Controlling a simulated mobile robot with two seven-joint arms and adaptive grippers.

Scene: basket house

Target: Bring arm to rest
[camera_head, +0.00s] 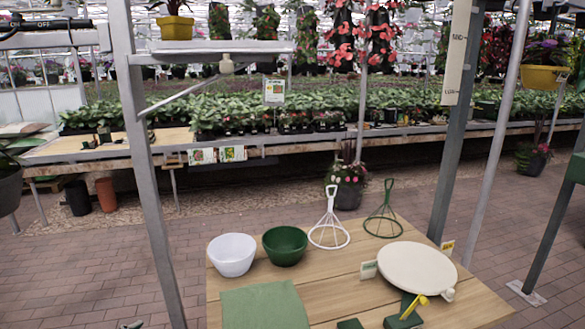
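The task names no object besides my arm, and neither arm shows clearly in the head view. A small dark and grey tip (132,325) pokes in at the bottom edge, left of the wooden table (340,292). It may be the end of my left gripper, but too little shows to tell whether it is open or shut. My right gripper is not in view. No gripper is seen touching anything on the table.
On the table stand a white bowl (232,255), a green bowl (284,246), white (329,234) and green (383,222) wire stands, a round cream board (417,269), a green cloth (264,306) and small green blocks (403,314). A metal post (150,175) rises at left.

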